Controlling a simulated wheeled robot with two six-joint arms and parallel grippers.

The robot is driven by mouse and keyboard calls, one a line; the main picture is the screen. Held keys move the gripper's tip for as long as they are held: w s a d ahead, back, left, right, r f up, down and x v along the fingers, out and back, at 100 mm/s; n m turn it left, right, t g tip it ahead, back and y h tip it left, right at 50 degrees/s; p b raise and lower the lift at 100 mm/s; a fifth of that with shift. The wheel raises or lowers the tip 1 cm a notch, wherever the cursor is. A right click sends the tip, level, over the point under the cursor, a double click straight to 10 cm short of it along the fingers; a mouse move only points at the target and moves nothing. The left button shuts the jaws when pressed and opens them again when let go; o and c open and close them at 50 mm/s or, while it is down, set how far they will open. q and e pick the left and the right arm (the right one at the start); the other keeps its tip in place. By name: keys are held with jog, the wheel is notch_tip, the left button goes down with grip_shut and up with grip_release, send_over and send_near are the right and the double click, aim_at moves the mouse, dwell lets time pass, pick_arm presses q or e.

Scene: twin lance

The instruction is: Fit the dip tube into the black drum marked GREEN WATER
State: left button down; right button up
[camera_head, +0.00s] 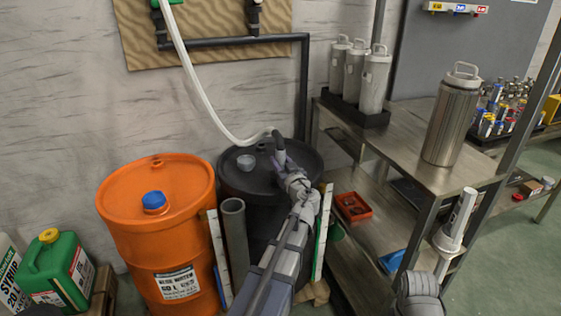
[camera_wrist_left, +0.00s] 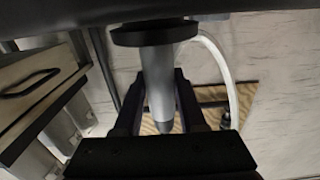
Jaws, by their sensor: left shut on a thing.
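The black drum (camera_head: 232,180) stands against the wall, right of an orange drum; my arm covers much of its front and I cannot read its marking. My left gripper (camera_head: 290,170) is over the drum's lid, shut on the dip tube (camera_head: 279,147). The tube's dark bent top joins a pale hose (camera_head: 205,95). In the left wrist view the grey dip tube (camera_wrist_left: 158,80) stands between the fingers of the left gripper (camera_wrist_left: 158,105), with a black collar near the dark drum. Whether the tube is inside the drum's opening is hidden. My right gripper is not seen.
The orange drum (camera_head: 125,205) with a blue cap (camera_head: 154,202) stands close on the left. A small grey cup-like piece (camera_head: 246,162) is on the black drum's lid. A grey pipe (camera_head: 235,240) stands between the drums. A metal bench (camera_head: 410,150) with steel canisters stands right.

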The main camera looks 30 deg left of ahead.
pick_arm(q)
jog(key=shift+f, duration=0.25)
jog(key=shift+c, duration=2)
grip_release()
jog(key=v, duration=0.8)
jog(key=shift+a, duration=0.1)
jog(key=s+d+f+m+g+h, duration=0.3)
jog(key=s+d+f+g+h, duration=0.15)
jog(key=d+f, duration=0.35)
jog(key=s+d+f+m+g+h, duration=0.3)
jog(key=s+d+f, duration=0.3)
jog(key=d+f, duration=0.25)
jog(key=s+d+f+m+g+h, duration=0.45)
jog(key=s+d+m, duration=0.35)
jog(key=s+d, duration=0.45)
notch_tip(320, 180, up, 30)
jog(key=d+p, duration=0.2)
jog(key=p, duration=2.8)
jog(key=shift+w+h, duration=0.3)
jog(key=shift+w, duration=0.05)
